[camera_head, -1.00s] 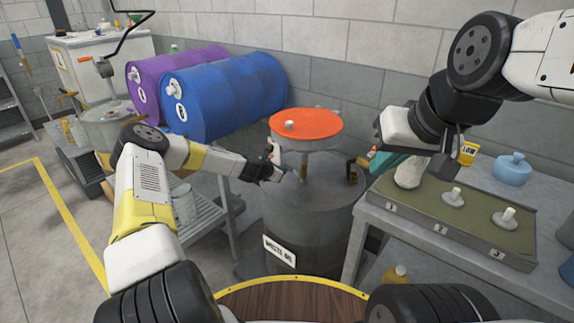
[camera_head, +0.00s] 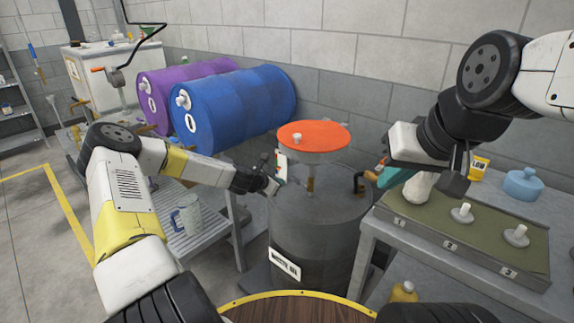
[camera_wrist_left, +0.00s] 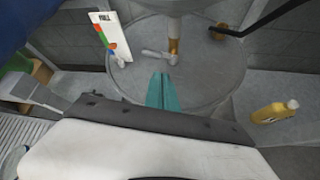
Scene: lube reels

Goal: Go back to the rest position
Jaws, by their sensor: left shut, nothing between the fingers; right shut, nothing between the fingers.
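My left gripper (camera_head: 272,187) is shut and empty, beside the near left edge of the waste oil drum (camera_head: 318,235). In the left wrist view its teal fingertips (camera_wrist_left: 161,92) are together over the grey drum lid (camera_wrist_left: 205,75), just in front of a small tap handle (camera_wrist_left: 158,56). My right gripper (camera_head: 392,177) is shut and empty, to the right of the drum near the bench tray. Its teal fingers show partly beyond the dark wrist parts.
An orange disc (camera_head: 314,137) stands on a post above the drum. A blue barrel (camera_head: 235,105) and a purple barrel (camera_head: 155,98) lie behind. A numbered tray (camera_head: 470,258) holds white-capped pieces on the right bench. A jug (camera_head: 187,217) stands on the left slatted shelf.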

